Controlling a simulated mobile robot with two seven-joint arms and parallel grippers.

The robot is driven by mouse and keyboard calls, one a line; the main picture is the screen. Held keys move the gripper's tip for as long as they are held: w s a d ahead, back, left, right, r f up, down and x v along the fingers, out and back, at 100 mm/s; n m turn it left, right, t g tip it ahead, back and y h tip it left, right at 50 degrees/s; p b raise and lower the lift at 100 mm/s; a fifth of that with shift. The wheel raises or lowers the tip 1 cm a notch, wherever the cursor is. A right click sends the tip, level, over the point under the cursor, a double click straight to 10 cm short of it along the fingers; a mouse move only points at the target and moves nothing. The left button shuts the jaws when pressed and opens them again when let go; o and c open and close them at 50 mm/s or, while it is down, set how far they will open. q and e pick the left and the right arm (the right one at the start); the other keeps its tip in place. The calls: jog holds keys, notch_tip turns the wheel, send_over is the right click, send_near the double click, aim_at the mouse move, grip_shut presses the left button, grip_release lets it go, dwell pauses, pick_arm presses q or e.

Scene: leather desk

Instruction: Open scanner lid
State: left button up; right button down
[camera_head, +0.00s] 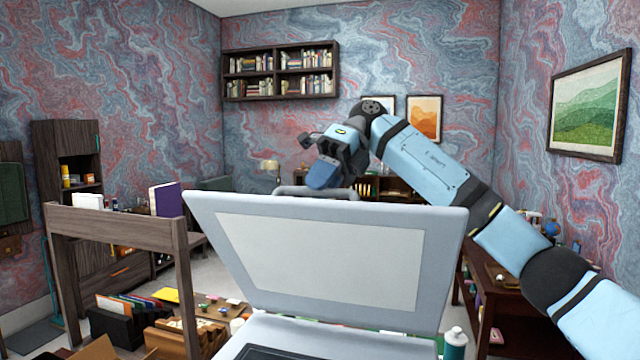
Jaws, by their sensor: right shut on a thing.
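The scanner lid (325,262) stands raised and tilted, its pale inner panel facing me. The scanner's base (300,335) shows below it at the bottom edge, with a dark part of its top visible. A grey bar handle (290,190) sits at the lid's top edge. My right gripper (322,176) is at this handle, shut on it, with the arm reaching over from the right. The fingertips are partly hidden, so their exact grip on the bar is unclear. My left gripper is not in view.
A wooden frame shelf (115,225) stands left of the scanner, with a purple binder (166,199) on top. A file box (125,315) sits under it. A bottle (455,342) stands close to the scanner's right side. The air above the lid's left half is free.

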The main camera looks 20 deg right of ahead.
jog(key=c, duration=1.1)
grip_release()
jog(key=v, duration=1.3)
jog(key=shift+w+d+r, duration=0.15)
jog(key=shift+d+r, duration=0.1)
jog(key=shift+r, duration=0.05)
